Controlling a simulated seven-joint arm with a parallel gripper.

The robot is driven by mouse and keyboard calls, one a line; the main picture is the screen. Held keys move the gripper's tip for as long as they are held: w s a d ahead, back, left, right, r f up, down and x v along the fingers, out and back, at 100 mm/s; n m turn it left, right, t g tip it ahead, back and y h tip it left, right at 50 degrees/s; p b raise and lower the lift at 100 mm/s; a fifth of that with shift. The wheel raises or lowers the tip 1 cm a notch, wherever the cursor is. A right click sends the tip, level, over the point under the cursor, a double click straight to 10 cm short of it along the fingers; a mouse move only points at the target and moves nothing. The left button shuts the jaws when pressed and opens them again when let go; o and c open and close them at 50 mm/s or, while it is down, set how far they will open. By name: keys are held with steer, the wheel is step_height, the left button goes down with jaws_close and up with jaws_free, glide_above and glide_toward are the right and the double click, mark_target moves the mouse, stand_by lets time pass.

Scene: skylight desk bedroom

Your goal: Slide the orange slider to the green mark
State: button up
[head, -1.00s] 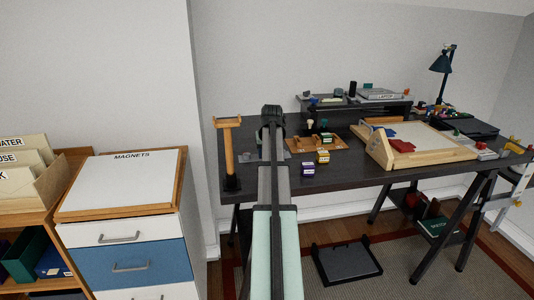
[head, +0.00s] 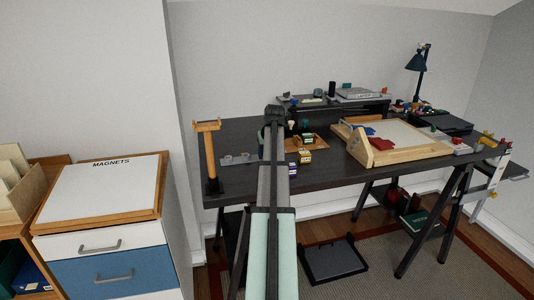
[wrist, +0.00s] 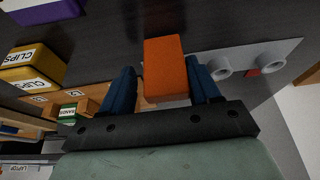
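An orange block (wrist: 167,72), which appears to be the slider, stands out in the middle of the wrist view. My gripper (wrist: 162,63) is open, with one blue finger on each side of the block. Narrow gaps show between the fingers and the block. A grey strip with two raised rings (wrist: 240,60) and a small red-orange square extends to the right of the block; a grey strip (head: 240,159) also lies on the desk left of my arm in the head view. In the head view my arm hides the block and the fingertips. I cannot make out a green mark.
A wooden stand (head: 210,150) rises at the desk's left end. A wooden-framed tray (head: 400,153) occupies the desk's right part. The desk front (head: 330,175) is clear.

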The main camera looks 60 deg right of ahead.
steer(key=shift+o, duration=0.5)
steer(key=shift+a+r, duration=0.1)
steer(key=shift+r, duration=0.15)
steer(key=v, duration=1.3)
steer(key=shift+s, duration=0.2)
steer(key=shift+r, duration=0.1)
